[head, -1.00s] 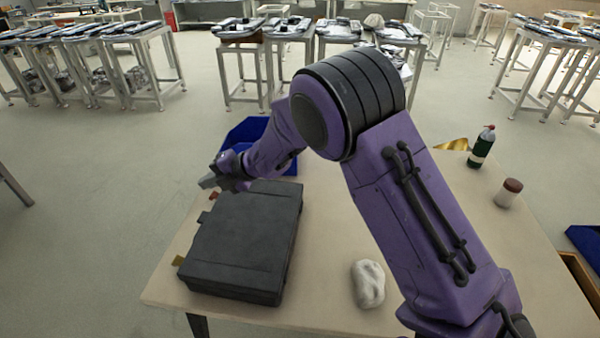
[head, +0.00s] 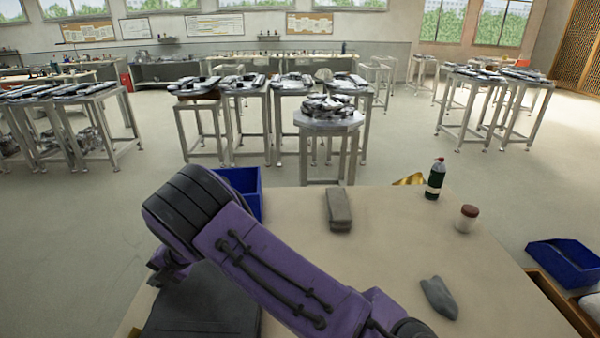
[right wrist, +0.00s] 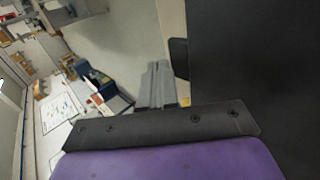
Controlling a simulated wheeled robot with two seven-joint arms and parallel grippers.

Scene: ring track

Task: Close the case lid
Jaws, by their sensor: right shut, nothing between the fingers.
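The dark grey case (head: 200,312) lies at the lower left of the table in the head view. Its visible top looks flat and down; my right arm and the picture's lower edge hide the rest. My right gripper (head: 163,270) is at the case's far left edge, mostly hidden behind my arm, so contact cannot be told there. In the right wrist view its fingers (right wrist: 157,84) are together and empty. A large dark surface, apparently the case (right wrist: 250,55), fills the right of that view, close beside the fingers. My left gripper is not in view.
A blue bin (head: 240,190) stands behind the case. The table's middle is clear.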

